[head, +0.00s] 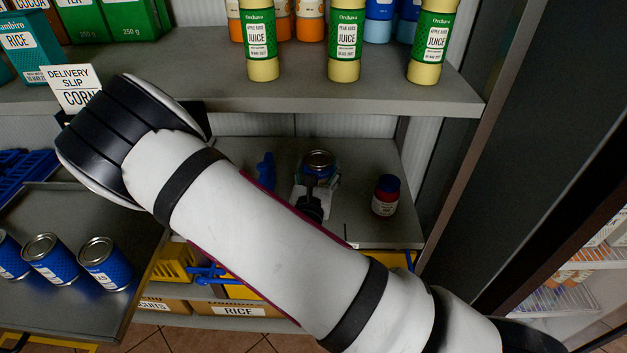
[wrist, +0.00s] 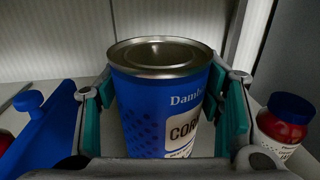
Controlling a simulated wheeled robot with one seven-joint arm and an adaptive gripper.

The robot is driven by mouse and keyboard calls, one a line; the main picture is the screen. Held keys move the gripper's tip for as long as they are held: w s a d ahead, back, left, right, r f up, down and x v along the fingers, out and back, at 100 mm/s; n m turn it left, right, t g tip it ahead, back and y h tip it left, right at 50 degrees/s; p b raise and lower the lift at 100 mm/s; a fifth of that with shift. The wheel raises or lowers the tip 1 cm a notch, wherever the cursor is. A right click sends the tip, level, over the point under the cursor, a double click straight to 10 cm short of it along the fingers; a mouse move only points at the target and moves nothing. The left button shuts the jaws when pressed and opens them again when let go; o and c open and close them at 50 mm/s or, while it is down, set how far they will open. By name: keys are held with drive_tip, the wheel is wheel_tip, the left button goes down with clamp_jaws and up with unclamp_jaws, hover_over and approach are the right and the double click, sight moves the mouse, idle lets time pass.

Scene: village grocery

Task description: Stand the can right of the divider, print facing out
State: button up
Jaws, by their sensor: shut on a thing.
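The blue corn can (head: 319,163) is upright at the lower shelf, right of the blue divider (head: 265,172). In the wrist view the can (wrist: 150,115) sits between the teal pads of my gripper (wrist: 165,118). Its CORN print faces the wrist camera, turned somewhat to the right. The divider (wrist: 45,132) stands left of the can, apart from it. The can's base is hidden, so I cannot tell whether it touches the shelf.
A red jar with a blue lid (head: 385,195) stands right of the can; it also shows in the wrist view (wrist: 283,122). The upper shelf (head: 300,100) holds juice bottles. A delivery slip (head: 74,88) reads CORN. A dark tray (head: 110,215) at left holds several blue cans.

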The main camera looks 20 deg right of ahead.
drive_tip(key=s+a+f+m+g+h+b, duration=0.4)
drive_tip(key=s+a+m+g+h+b, duration=0.25)
drive_tip(key=s+a+b, duration=0.35)
drive_tip(key=shift+n+h, duration=0.25)
drive_tip(key=shift+h, duration=0.2)
drive_tip(key=w+b+x, duration=0.1)
drive_tip(key=x, duration=0.4)
drive_tip(key=w+a+b+x, duration=0.1)
drive_tip(key=x, duration=0.4)
drive_tip(key=w+a+f+b+x, duration=0.1)
drive_tip(key=x, duration=0.4)
drive_tip(key=shift+w+d, duration=0.15)
drive_tip(key=shift+d, duration=0.05)
drive_tip(key=shift+w+d+f+b, duration=0.15)
drive_tip(key=shift+f+b, duration=0.4)
drive_tip(key=shift+f, duration=1.2)
drive_tip(key=shift+f, duration=0.15)
drive_tip(key=o, duration=1.6)
